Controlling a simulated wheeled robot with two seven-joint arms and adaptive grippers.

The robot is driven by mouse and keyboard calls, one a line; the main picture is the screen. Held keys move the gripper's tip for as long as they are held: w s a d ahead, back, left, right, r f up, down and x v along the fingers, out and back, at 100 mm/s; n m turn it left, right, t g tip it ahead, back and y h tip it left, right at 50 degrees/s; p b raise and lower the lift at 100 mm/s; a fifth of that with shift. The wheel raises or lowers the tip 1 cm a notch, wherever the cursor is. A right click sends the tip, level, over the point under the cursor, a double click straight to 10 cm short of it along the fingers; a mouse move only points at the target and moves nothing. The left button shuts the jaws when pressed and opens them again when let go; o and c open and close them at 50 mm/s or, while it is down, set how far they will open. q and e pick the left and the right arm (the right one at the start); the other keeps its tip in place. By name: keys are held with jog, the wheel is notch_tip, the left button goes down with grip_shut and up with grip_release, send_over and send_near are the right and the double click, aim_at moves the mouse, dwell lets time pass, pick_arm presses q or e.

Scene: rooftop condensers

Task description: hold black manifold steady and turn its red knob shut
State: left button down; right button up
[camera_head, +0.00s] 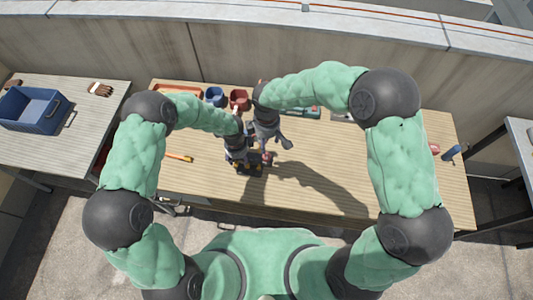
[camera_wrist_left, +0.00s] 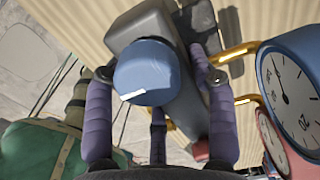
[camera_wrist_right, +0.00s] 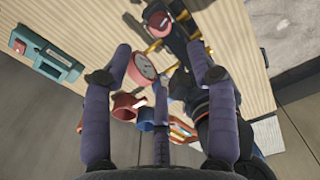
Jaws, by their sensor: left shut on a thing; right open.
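The black manifold (camera_head: 249,170) is on the wooden table near its front edge, partly hidden by my arms. In the left wrist view its dark body (camera_wrist_left: 142,24) carries a blue knob (camera_wrist_left: 147,70), a blue gauge (camera_wrist_left: 294,88) and a red gauge (camera_wrist_left: 270,140). My left gripper (camera_head: 240,158) is shut on the manifold, its fingers either side of the body at the blue knob. My right gripper (camera_head: 275,142) is open, above and beside the manifold. In the right wrist view the red knob (camera_wrist_right: 158,20) lies just beyond its fingertips, and the red gauge (camera_wrist_right: 142,69) shows between the fingers.
A blue mug (camera_head: 214,96), a red mug (camera_head: 240,98) and an orange tray (camera_head: 177,90) stand along the back. A green case (camera_head: 307,112) lies right of them. An orange-handled tool (camera_head: 180,157) lies left. The table's right half is mostly clear. A blue crate (camera_head: 35,108) sits on a side table.

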aim_at(267, 156)
notch_tip(267, 156, down, 10)
jog(key=shift+f, duration=0.25)
dwell(0.3)
jog(key=c, duration=1.1)
